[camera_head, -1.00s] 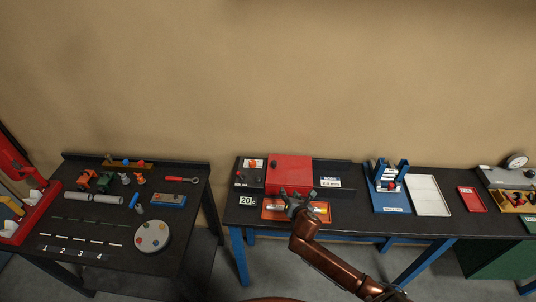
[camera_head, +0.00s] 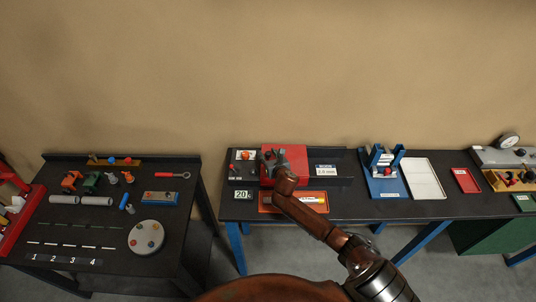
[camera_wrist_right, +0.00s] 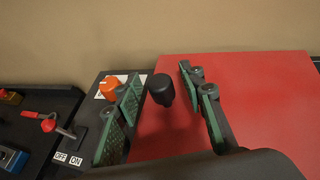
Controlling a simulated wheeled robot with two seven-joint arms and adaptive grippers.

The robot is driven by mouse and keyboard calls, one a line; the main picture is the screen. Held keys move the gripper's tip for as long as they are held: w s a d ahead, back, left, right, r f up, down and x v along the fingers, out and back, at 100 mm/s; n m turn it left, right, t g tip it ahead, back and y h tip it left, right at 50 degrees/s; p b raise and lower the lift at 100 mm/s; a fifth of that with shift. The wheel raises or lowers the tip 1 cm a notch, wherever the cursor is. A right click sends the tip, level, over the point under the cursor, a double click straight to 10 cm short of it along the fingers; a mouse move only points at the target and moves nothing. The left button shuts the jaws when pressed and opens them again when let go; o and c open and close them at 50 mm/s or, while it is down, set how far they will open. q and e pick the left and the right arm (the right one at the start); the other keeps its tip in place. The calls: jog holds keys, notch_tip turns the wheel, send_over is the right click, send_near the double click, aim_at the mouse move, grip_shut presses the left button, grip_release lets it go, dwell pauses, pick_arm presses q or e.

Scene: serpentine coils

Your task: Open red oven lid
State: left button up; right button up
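The red oven lid (camera_head: 296,155) lies flat on the dark oven unit on the right-hand bench. Its black knob (camera_wrist_right: 161,88) stands up at the lid's left side in the right wrist view. My right gripper (camera_head: 272,155) is over the lid's left part. In the right wrist view my right gripper (camera_wrist_right: 160,95) is open, with its green-padded fingers on either side of the knob and visible gaps to it. The lid appears shut. My left gripper is not in view.
An orange dial (camera_wrist_right: 109,87) and a red lever switch (camera_wrist_right: 50,125) marked OFF and ON are left of the lid. An orange tray (camera_head: 318,198) lies in front. A blue fixture (camera_head: 383,175) stands to the right. The wall is behind.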

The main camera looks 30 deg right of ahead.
jog(key=shift+w, duration=0.15)
jog(key=shift+c, duration=0.5)
jog(key=c, duration=0.6)
grip_shut()
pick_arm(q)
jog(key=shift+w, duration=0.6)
